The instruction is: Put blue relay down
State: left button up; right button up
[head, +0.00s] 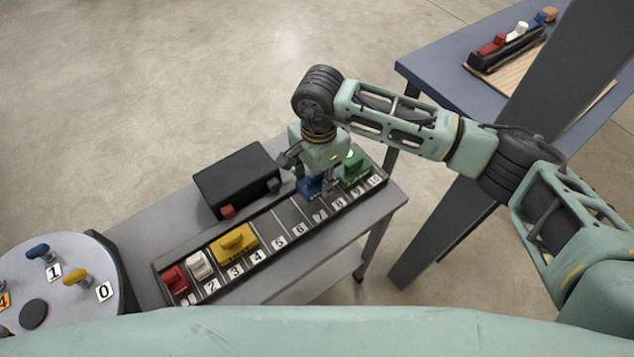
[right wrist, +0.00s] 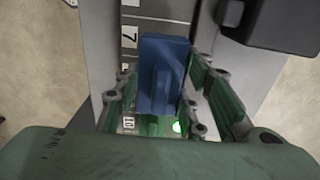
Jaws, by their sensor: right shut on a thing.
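The blue relay (head: 308,187) is between the fingers of my right gripper (head: 312,177), at the numbered rack (head: 262,229) near the label 7. In the right wrist view the blue relay (right wrist: 164,75) sits between both fingers, with the rack beneath it. My right gripper is shut on it. I cannot tell whether the relay touches the rack floor or hangs just above it. A green relay (head: 354,168) is close to its right in the rack. A yellow relay (head: 234,242), a white one (head: 199,265) and a red one (head: 174,280) stand at the rack's left end. My left gripper is not in view.
A black box (head: 236,178) stands behind the rack on the grey bench. A round table (head: 75,310) with blue and yellow knobs is at the left. A blue-grey table (head: 440,75) at the back right carries a holder with several coloured pieces. The rack's middle slots are empty.

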aim_at(318, 188)
notch_tip(318, 188, down, 4)
jog(key=shift+r+p, duration=0.2)
jog(key=shift+p, duration=0.6)
jog(key=shift+f, duration=0.25)
jog(key=shift+f, duration=0.1)
jog(key=shift+f+b, duration=0.15)
jog(key=shift+b, duration=0.2)
jog(key=o, duration=1.3)
jog(key=shift+c, duration=0.2)
